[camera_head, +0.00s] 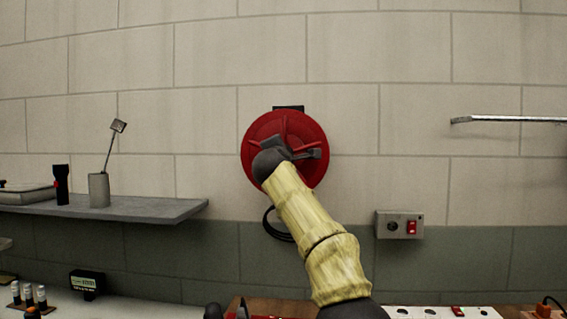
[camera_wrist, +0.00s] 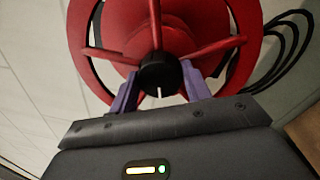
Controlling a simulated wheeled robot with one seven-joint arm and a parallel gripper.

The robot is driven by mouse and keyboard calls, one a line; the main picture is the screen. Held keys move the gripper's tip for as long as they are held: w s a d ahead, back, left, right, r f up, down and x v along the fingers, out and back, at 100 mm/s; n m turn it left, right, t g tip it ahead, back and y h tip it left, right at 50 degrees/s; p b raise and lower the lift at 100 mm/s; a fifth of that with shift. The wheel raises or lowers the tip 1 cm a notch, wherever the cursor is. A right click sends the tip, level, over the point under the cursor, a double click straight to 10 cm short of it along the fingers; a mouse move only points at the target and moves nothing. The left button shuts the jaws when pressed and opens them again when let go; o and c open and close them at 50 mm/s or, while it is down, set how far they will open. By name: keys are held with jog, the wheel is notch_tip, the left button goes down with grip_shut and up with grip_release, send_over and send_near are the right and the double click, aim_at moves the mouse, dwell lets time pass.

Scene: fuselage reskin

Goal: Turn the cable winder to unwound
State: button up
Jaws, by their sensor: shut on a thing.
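The cable winder (camera_head: 257,135) is a red round reel with raised spokes, mounted on the wall in the middle of the head view. In the wrist view the red reel (camera_wrist: 205,18) fills the top, with a black hub knob (camera_wrist: 160,72) at its centre. My gripper (camera_wrist: 160,88) is shut on the black knob, one purple-grey finger on each side. In the head view my arm covers the lower front of the reel. A black cable (camera_head: 275,225) hangs in a loop below the reel and also shows at the right in the wrist view (camera_wrist: 290,45).
A grey shelf (camera_head: 150,210) at the left holds a grey cup (camera_head: 98,190) with a tool in it. A wall box with a red switch (camera_head: 400,225) is right of the reel. A metal bar (camera_head: 505,119) juts in at the far right. A bench with small items runs along the bottom.

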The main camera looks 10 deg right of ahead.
jog(key=shift+w+a+f+m+b, duration=0.1)
jog(key=shift+f+m+b, duration=0.1)
jog(key=shift+m, duration=0.5)
jog(key=shift+f+m+b, duration=0.1)
jog(key=shift+m+b, duration=0.05)
jog(key=shift+m, duration=0.55)
jog(key=shift+r, duration=0.1)
jog(key=o, duration=1)
jog(key=shift+r, duration=0.1)
jog(key=shift+b+v, duration=5.4)
jog(key=shift+v, duration=3.35)
jog(key=shift+w+a, duration=0.1)
